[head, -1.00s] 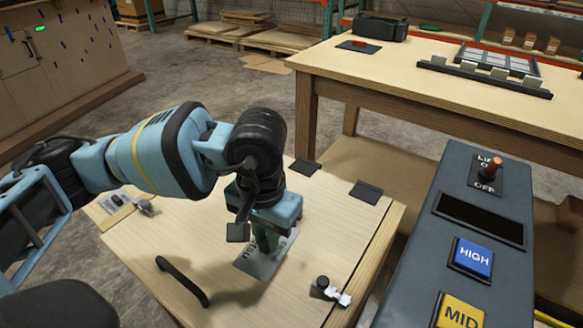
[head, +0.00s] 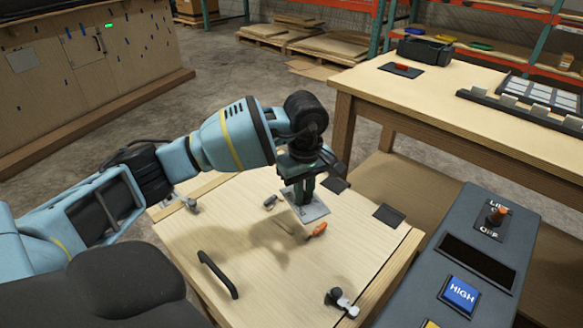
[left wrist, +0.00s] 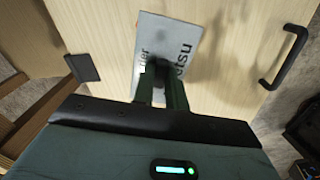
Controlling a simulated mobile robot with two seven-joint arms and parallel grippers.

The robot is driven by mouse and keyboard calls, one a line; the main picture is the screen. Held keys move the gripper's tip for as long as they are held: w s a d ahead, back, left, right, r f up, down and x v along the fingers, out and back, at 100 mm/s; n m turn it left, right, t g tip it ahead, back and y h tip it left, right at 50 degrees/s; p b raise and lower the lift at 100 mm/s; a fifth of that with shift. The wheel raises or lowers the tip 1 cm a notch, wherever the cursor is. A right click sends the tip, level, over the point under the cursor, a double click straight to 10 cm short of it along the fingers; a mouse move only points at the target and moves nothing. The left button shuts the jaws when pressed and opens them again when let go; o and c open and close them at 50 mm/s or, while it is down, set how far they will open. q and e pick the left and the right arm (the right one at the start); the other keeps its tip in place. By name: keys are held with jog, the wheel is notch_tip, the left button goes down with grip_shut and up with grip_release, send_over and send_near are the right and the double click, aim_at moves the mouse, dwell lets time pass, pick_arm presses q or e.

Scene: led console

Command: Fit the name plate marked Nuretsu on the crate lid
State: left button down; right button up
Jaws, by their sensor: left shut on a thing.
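My left gripper (head: 301,192) is shut on a grey name plate (head: 312,213) and holds it above the crate lid (head: 220,225), with a shadow on the wood below. In the left wrist view, the plate (left wrist: 158,30) shows dark lettering ending in "tsu"; my fingers (left wrist: 162,92) hide part of the text. The pale wooden lid has a black handle (head: 217,275) at its near side and dark hinge plates (head: 390,215) at the far right side. My right gripper is not in view.
An orange-handled item (head: 317,230) and a small grey item (head: 270,201) lie on the lid near the plate. Metal latches (head: 343,302) sit at the lid's edges. A grey console (head: 460,255) with a blue HIGH button stands right. A workbench (head: 440,105) is behind.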

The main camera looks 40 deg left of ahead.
pick_arm(q)
jog(key=a+n, duration=0.1)
jog(key=w+a+n+p, duration=0.1)
jog(key=a, duration=0.1)
jog(key=shift+r+n, duration=0.15)
jog(key=shift+n, duration=0.25)
jog(key=shift+a+n, duration=0.35)
jog(key=shift+n, duration=0.05)
jog(key=shift+f, duration=0.2)
jog(key=shift+f, duration=0.1)
